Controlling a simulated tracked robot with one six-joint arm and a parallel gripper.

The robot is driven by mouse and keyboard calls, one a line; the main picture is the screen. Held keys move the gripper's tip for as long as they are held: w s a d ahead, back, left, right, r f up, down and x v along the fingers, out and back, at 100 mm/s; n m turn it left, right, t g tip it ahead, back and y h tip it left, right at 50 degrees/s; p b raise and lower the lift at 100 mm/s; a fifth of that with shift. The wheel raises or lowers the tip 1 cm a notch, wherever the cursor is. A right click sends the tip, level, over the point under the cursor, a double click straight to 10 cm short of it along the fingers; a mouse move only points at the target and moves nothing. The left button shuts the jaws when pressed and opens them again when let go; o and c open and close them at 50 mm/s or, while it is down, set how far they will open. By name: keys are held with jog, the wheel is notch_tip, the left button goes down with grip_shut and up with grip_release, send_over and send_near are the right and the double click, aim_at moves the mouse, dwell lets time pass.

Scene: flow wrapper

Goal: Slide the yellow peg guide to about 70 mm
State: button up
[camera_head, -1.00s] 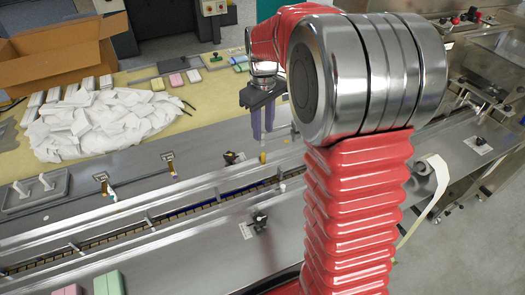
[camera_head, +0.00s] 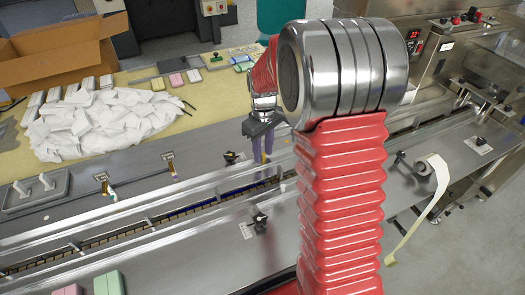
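My gripper (camera_head: 263,158) points down over the infeed channel in the middle of the view, with its two purple fingers a little apart. Its fingertips are low, close to the channel's rails (camera_head: 215,190). The yellow peg guide does not show clearly; the fingers seem to cover the spot where its yellow post was seen. I cannot tell whether the fingers touch it.
Black clamp knobs stand on the deck behind (camera_head: 232,157) and in front (camera_head: 260,220) of the channel. A heap of white packets (camera_head: 95,122) and a cardboard box (camera_head: 60,50) are at the back left. Green and pink blocks (camera_head: 108,284) lie at the front left.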

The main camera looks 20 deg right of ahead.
jog(key=shift+c, duration=0.2)
grip_shut()
jog(key=shift+s, duration=1.15)
jog(key=shift+o, duration=0.2)
grip_release()
jog(key=shift+r, duration=0.15)
